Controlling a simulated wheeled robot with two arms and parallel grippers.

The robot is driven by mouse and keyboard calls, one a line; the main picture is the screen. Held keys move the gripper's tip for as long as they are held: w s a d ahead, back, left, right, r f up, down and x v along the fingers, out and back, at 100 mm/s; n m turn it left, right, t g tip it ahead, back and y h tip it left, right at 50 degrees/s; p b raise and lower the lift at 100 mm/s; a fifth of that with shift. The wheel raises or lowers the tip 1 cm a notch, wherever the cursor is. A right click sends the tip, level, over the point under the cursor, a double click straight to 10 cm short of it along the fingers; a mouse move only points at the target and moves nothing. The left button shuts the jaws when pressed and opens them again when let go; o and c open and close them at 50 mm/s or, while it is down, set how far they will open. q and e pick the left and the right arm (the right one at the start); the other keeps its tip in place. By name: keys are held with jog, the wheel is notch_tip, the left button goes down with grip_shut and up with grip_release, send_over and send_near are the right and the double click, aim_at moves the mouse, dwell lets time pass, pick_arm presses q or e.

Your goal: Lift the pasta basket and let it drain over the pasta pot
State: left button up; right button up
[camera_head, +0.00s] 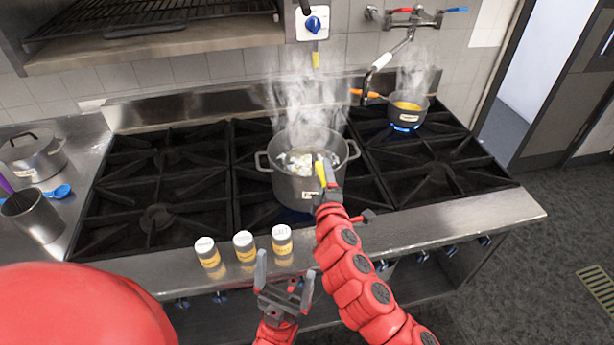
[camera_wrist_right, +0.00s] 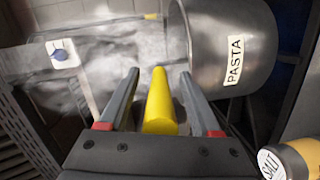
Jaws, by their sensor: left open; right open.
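The pasta pot (camera_head: 284,185) is a grey two-handled pot on the middle of the stove, steaming, with pale pasta inside. The right wrist view shows its PASTA label (camera_wrist_right: 240,60). The pasta basket's yellow handle (camera_head: 321,174) is at the pot's near right rim; the rest of the basket is hard to make out. My right gripper (camera_head: 328,165) is open at the handle. In the right wrist view the yellow handle (camera_wrist_right: 160,105) lies between its two spread fingers, with gaps on both sides. My left gripper (camera_head: 284,274) is open and empty in front of the stove's front edge.
Three white-capped jars (camera_head: 244,247) stand on the stove's front ledge, left of my right arm. A small pan (camera_head: 408,108) steams over a blue flame at the back right, under a faucet (camera_head: 405,28). A lidded pot (camera_head: 32,158) stands far left. The left burners are clear.

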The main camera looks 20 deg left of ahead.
grip_shut()
dwell(1.4)
